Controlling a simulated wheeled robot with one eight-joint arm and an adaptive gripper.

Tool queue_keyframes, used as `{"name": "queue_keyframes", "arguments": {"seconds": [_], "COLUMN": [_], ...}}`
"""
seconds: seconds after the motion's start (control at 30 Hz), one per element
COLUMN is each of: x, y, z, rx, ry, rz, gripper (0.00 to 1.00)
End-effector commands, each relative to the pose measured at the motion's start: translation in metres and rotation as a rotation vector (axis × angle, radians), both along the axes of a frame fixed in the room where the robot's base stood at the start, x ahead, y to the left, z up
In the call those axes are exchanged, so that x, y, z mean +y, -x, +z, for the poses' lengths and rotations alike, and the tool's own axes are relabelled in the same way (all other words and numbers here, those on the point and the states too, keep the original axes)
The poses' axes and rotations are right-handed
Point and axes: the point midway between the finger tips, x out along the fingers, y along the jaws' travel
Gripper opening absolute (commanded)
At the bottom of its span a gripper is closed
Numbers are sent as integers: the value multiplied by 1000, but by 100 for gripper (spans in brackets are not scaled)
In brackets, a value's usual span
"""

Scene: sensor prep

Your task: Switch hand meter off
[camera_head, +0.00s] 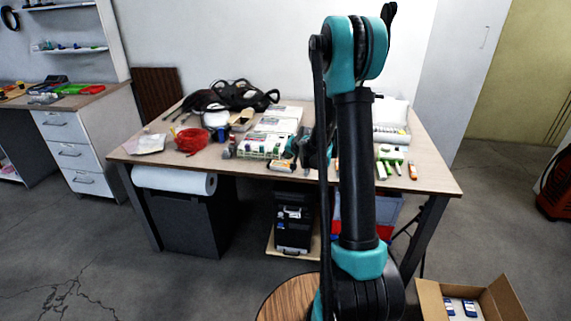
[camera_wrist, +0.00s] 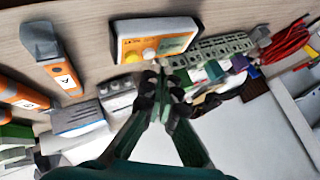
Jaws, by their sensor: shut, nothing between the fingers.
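The hand meter, an orange and white device with a small grey display and round knobs, lies on the table in the wrist view (camera_wrist: 155,36). It also shows small in the head view (camera_head: 281,166), left of my arm. My gripper (camera_wrist: 164,78) is shut and empty. In the wrist view its fingertips appear just below the meter's knob edge; I cannot tell whether they touch it. The display is too blurred to read. In the head view my arm hides most of the gripper.
Terminal blocks (camera_wrist: 215,50) lie close beside the meter. Orange-and-grey tools (camera_wrist: 55,62) and a grey module (camera_wrist: 80,118) lie to the left in the wrist view. Red wire (camera_head: 191,140) and black cables (camera_head: 235,95) crowd the table. An open cardboard box (camera_head: 431,300) stands on the floor.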

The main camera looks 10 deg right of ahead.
Motion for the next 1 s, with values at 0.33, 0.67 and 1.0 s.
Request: {"name": "queue_keyframes", "arguments": {"seconds": [0.33, 0.67, 1.0], "x": [0, 0, 0], "y": [0, 0, 0], "z": [-8, -8, -12], "rx": [0, 0, 0], "ry": [0, 0, 0], "rz": [0, 0, 0], "gripper": [0, 0, 0]}}
